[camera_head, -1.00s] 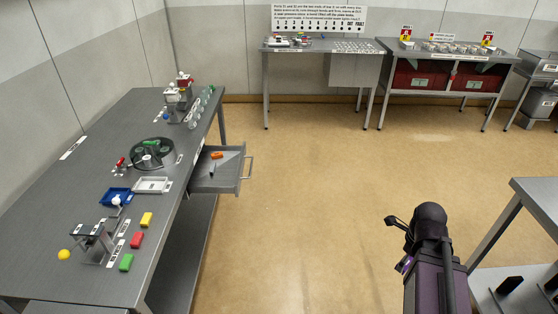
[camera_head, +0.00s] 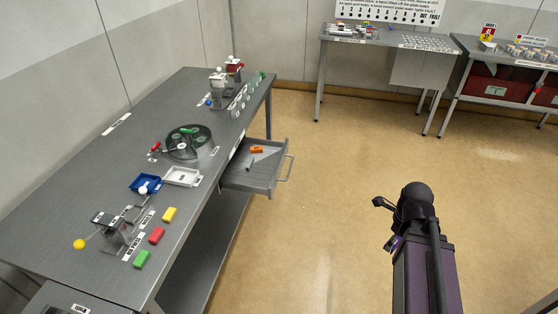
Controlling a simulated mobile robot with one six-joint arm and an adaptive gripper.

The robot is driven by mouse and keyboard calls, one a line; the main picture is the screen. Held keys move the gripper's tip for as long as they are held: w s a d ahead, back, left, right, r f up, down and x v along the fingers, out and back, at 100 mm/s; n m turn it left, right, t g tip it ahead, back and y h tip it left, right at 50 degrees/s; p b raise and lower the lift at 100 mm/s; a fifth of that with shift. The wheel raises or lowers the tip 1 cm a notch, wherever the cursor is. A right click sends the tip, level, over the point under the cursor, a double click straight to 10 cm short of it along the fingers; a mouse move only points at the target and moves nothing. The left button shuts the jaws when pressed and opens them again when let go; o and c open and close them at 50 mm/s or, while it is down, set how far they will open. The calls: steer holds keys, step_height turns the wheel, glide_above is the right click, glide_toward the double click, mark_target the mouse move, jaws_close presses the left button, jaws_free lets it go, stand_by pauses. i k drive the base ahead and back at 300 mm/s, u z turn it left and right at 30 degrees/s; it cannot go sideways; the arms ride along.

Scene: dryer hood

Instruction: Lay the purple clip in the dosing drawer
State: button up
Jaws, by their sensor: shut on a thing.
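A grey drawer (camera_head: 262,182) stands pulled out from the right side of the long table. It is the only open drawer in view, and I take it as the dosing drawer; its label is unreadable. An orange piece and a small dark piece lie in it. My gripper (camera_head: 381,203) is at the lower right, well right of the drawer and apart from it, mostly hidden by my arm. It is shut on the purple clip, whose shape is not clear. A small purple patch shows at my arm's left edge; I cannot tell whether it is clip or arm.
The long grey table (camera_head: 60,235) carries a round dark tray (camera_head: 188,142), blue and white trays, a stand, and yellow, red and green blocks. The floor (camera_head: 330,180) between drawer and arm is clear. More tables stand at the back wall.

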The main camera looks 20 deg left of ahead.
mark_target(242, 180)
steer(key=u, duration=0.7)
steer(key=i, duration=0.8)
steer(key=u, duration=0.6)
